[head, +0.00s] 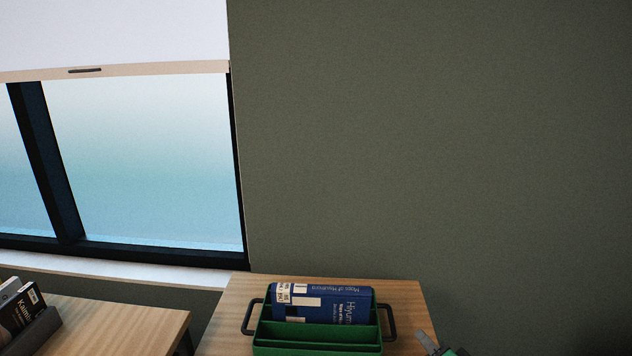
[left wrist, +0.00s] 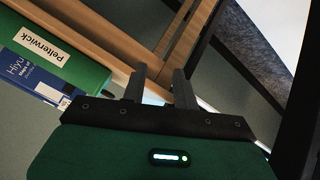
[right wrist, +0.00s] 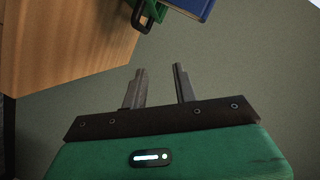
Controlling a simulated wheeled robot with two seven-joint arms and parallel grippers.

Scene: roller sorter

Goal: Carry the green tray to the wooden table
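The green tray (head: 318,349) stands on a wooden table (head: 238,292) and holds a blue book (head: 345,304). It has a dark handle on its left side (head: 251,317) and right side (head: 388,322). In the left wrist view the tray (left wrist: 85,60) shows a "Pelterwick" label. My left gripper (left wrist: 158,84) is open and empty, apart from the tray; it is outside the head view. My right gripper (right wrist: 157,82) is open and empty, below the tray's handle (right wrist: 147,16) in its wrist view and apart from it. In the head view it is right of the tray, partly cut off.
Another wooden table (head: 125,322) at the left bears a dark grey holder (head: 38,331) with books (head: 22,306). A gap separates the two tables. A window (head: 150,160) and a plain wall (head: 430,140) stand behind.

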